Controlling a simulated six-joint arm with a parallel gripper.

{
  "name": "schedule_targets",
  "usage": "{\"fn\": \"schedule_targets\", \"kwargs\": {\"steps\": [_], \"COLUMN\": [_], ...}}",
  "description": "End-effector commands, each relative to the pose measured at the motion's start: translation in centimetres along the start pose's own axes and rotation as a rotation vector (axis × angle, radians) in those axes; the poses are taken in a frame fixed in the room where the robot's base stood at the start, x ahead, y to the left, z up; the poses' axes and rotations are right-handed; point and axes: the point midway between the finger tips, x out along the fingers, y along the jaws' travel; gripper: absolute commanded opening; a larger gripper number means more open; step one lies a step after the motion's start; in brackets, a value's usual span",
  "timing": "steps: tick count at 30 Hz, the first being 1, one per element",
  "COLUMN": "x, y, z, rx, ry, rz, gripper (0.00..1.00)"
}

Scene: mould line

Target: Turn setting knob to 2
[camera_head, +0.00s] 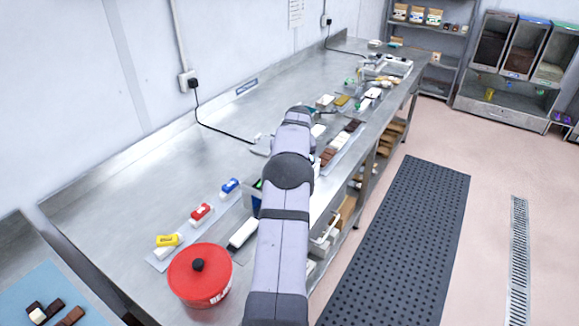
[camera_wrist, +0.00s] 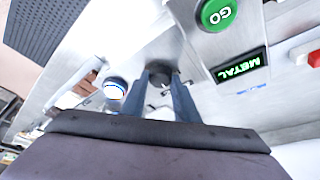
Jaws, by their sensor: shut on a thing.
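In the wrist view the setting knob (camera_wrist: 159,68) is a dark round knob on a light metal panel. My gripper (camera_wrist: 159,82) is shut on it, with one finger on each side. The knob's pointer and any numbers around it cannot be read. On the same machine are a green GO button (camera_wrist: 217,12) and a dark display (camera_wrist: 240,66) with METAL in green letters. In the head view my own arm covers the knob and my fingertips.
A round blue-and-white part (camera_wrist: 115,88) is left of my fingers. In the head view a red lidded tub (camera_head: 200,278) stands at the bench's near end, with yellow (camera_head: 167,240), red (camera_head: 201,213) and blue (camera_head: 230,187) topped pieces behind it. The bench's left side (camera_head: 130,190) is clear.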

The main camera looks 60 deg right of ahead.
Motion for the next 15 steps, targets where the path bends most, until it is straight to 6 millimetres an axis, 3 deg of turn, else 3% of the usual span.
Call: {"fn": "schedule_targets", "kwargs": {"steps": [6,7,9,15], "x": [-0.06,-0.06,-0.06,-0.03], "y": [0.02,0.02,0.02,0.01], "z": [-0.1,-0.1,-0.09,-0.05], "rx": [0.0,0.001,0.001,0.001], "ry": [0.003,0.003,0.003,0.001], "rz": [0.001,0.001,0.001,0.001], "gripper": [0.05,0.32,0.45,0.45]}}
